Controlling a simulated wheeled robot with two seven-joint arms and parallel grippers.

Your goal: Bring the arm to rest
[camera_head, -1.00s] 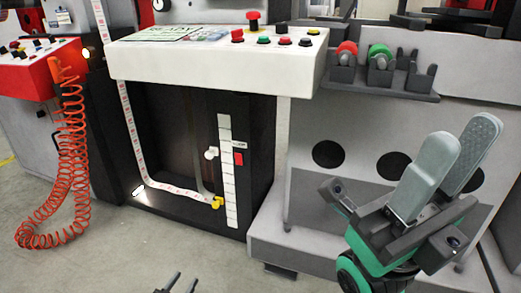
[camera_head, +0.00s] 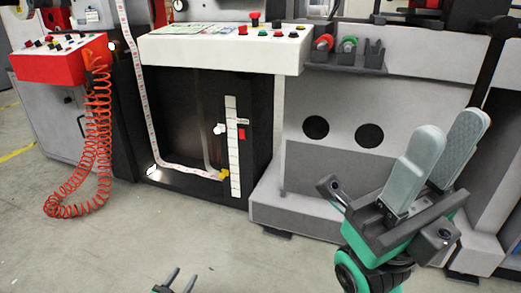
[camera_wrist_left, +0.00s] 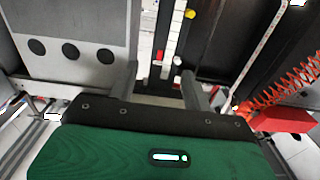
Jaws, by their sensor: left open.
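My left gripper (camera_head: 184,275) shows at the bottom edge of the head view, low over the floor, with its two dark fingers apart and nothing between them. In the left wrist view the fingers (camera_wrist_left: 158,82) are also apart and empty, pointing toward the label machine. My right gripper (camera_head: 455,124) is at the right of the head view, raised with its two grey pads pointing up. A gap shows between the pads, and they hold nothing. Most of the left arm is out of the head view.
The label machine (camera_head: 220,52) stands ahead, with buttons on its white panel and a label strip (camera_head: 153,125) along its dark bay. A red control box (camera_head: 60,66) with a coiled orange hose (camera_head: 97,130) is at the left. The grey floor (camera_head: 130,235) in front is clear.

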